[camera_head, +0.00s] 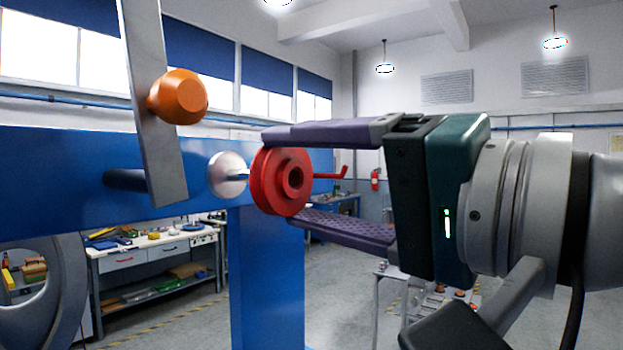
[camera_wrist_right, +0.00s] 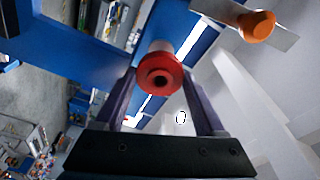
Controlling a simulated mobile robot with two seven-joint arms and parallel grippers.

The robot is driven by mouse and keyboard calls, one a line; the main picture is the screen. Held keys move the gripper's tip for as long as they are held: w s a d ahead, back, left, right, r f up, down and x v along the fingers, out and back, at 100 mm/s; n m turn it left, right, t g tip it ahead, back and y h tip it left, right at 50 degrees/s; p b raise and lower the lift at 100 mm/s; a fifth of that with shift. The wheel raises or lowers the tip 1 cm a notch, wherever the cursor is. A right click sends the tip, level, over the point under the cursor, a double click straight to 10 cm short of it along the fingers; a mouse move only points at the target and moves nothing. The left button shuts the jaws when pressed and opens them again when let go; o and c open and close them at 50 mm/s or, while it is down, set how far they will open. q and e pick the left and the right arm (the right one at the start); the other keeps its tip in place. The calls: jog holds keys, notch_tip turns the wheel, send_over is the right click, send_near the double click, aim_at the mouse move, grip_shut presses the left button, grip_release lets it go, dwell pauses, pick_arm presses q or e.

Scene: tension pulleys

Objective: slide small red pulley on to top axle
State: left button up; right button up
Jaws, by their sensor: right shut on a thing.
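The small red pulley (camera_head: 283,181) is between the fingers of my right gripper (camera_head: 325,183), which is shut on it. In the right wrist view, the red pulley (camera_wrist_right: 159,76) sits between the fingertips of the right gripper (camera_wrist_right: 160,85), its bore facing the camera. In the head view, the pulley is at the end of a silver axle (camera_head: 228,174) on the blue frame (camera_head: 60,180). I cannot tell how far the axle enters the bore. My left gripper is not in view.
A grey lever bar (camera_head: 155,120) with an orange knob (camera_head: 178,97) stands left of the axle. A large grey wheel (camera_head: 70,290) is at lower left. A workbench (camera_head: 150,262) stands behind. The room right of the blue post (camera_head: 265,280) is mostly open floor.

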dwell(0.3)
jog(key=shift+w+a, duration=0.1)
jog(key=shift+r+p, duration=0.1)
jog(key=shift+p, duration=0.55)
dwell(0.8)
jog(key=shift+w+a, duration=0.1)
jog(key=shift+w+a, duration=0.35)
jog(key=shift+a, duration=0.15)
jog(key=shift+w+a+p, duration=0.35)
jog(key=shift+w+a, duration=0.05)
jog(key=shift+a, duration=0.2)
dwell(0.6)
jog(key=shift+w+a, duration=0.1)
dwell(0.3)
